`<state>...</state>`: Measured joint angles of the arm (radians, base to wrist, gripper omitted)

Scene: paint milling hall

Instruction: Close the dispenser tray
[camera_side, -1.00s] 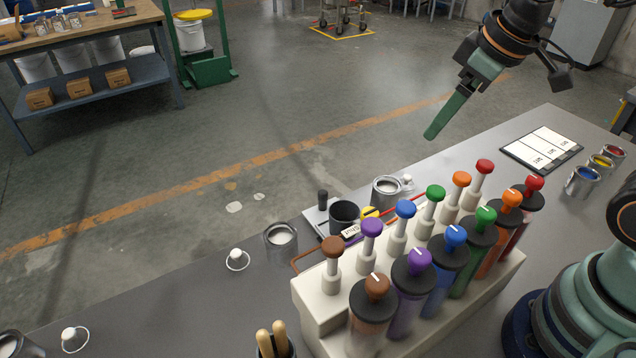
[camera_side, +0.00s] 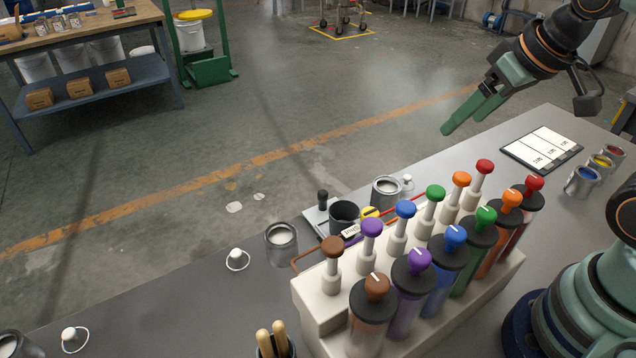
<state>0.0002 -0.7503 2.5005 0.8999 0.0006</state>
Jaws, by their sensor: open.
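The dispenser (camera_side: 318,303) is a cream block with several colour-capped canisters and plungers, standing on the grey bench. Behind it, a pale plate (camera_side: 314,214) juts out with a black cup (camera_side: 344,216) and a small black handle on it. I take this plate for the dispenser tray, and it looks pulled out; its near part is hidden by the dispenser. My gripper (camera_side: 463,118) is open and empty, high at the upper right, beyond the bench's far edge and well apart from the tray.
Open paint tins stand left (camera_side: 281,242) and right (camera_side: 386,192) of the tray. A clipboard (camera_side: 541,149) and small colour tins (camera_side: 583,181) lie at the right. A pot of wooden handles (camera_side: 273,340) is at the front. The bench's left part is mostly clear.

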